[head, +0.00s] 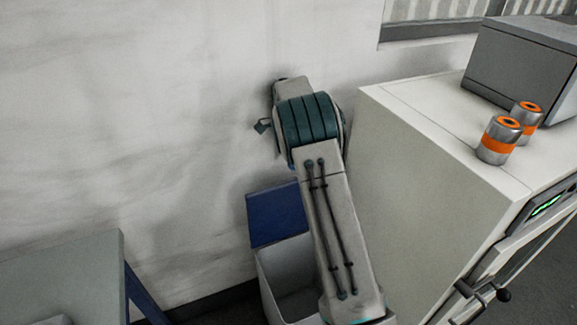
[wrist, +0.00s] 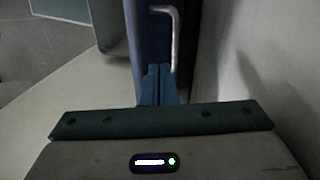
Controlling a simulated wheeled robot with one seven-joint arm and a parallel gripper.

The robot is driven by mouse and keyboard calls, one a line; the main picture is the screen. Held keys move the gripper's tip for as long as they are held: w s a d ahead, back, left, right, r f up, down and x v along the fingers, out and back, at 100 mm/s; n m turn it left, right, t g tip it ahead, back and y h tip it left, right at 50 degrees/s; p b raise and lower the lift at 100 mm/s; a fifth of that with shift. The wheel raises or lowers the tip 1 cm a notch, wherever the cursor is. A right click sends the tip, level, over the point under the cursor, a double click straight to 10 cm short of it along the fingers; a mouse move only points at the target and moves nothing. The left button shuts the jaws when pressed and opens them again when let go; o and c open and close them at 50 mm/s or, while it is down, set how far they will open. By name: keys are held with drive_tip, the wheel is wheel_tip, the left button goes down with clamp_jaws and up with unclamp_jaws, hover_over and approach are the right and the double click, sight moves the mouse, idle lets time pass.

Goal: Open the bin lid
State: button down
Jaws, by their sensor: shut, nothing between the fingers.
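The bin (head: 264,280) stands on the floor by the wall, left of the white cabinet. Its blue lid (head: 272,215) is raised, tilted up behind the opening, and the grey inside of the bin shows. My arm covers the right part of the bin and lid in the head view. In the wrist view, a dark blue panel, apparently the lid (wrist: 146,35), has a bent metal handle (wrist: 175,40). My gripper (wrist: 158,70) is shut and empty, its fingertips close to the panel below the handle. I cannot tell whether they touch it.
A white cabinet (head: 430,160) stands close on the right, with two orange-banded cans (head: 500,140) and a grey box (head: 520,70) on top. A grey table (head: 65,265) with a blue leg is at the lower left. The wall is close behind the bin.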

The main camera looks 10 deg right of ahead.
drive_tip(key=n, duration=0.2)
drive_tip(key=r+n, duration=0.1)
drive_tip(key=n, duration=0.1)
drive_tip(key=shift+w+a+r+t+p, duration=0.1)
drive_tip(key=shift+w+t+p, duration=0.05)
drive_tip(key=shift+t+p, duration=0.2)
wheel_tip(320, 180, down, 6)
drive_tip(key=w+a+n+t+p, duration=0.1)
drive_tip(key=n+t+p, duration=0.1)
drive_tip(key=n, duration=1.1)
drive_tip(key=shift+w+a+f+y, duration=0.25)
drive_tip(key=shift+w+a+y, duration=0.05)
